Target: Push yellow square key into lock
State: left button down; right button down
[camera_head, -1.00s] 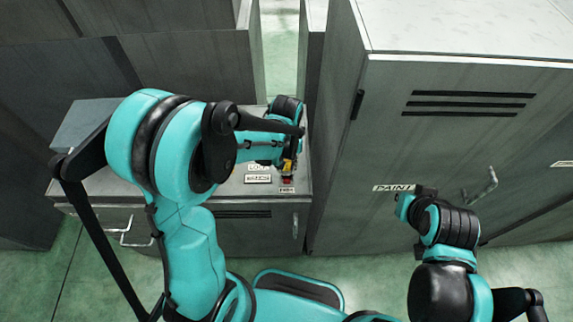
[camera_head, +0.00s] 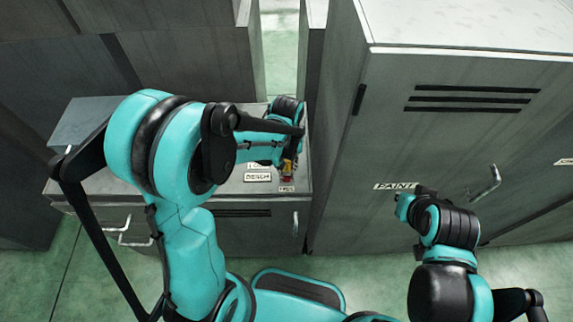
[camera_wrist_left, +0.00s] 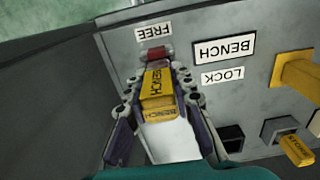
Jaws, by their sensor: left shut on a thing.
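My left gripper (camera_wrist_left: 158,95) is shut on a yellow square key (camera_wrist_left: 158,90) marked BENCH. The key's far end is at a small red part (camera_wrist_left: 156,53) beside the FREE label (camera_wrist_left: 153,32); I cannot tell how far it sits in. In the head view the key (camera_head: 287,167) shows just above the red part, on the low cabinet's top, with my left gripper (camera_head: 286,160) around it. The LOCK label (camera_wrist_left: 223,76) and a dark square opening (camera_wrist_left: 231,138) lie to the right in the wrist view. My right gripper (camera_head: 408,204) is near the tall cabinet; its fingers are unclear.
Another yellow key (camera_wrist_left: 296,149) sits by a grey square socket at the wrist view's right. A larger yellow part (camera_wrist_left: 297,74) stands near the BENCH label (camera_wrist_left: 224,49). The tall cabinet (camera_head: 440,150) stands close to the right of the low cabinet (camera_head: 250,230).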

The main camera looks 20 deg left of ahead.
pick_arm(q)
jog(key=shift+f+b, duration=0.5)
jog(key=shift+f, duration=0.05)
jog(key=c, duration=1.2)
grip_release()
jog(key=shift+r, duration=0.1)
notch_tip(320, 180, up, 12)
jog(key=shift+f, duration=0.1)
jog(key=shift+s, duration=0.1)
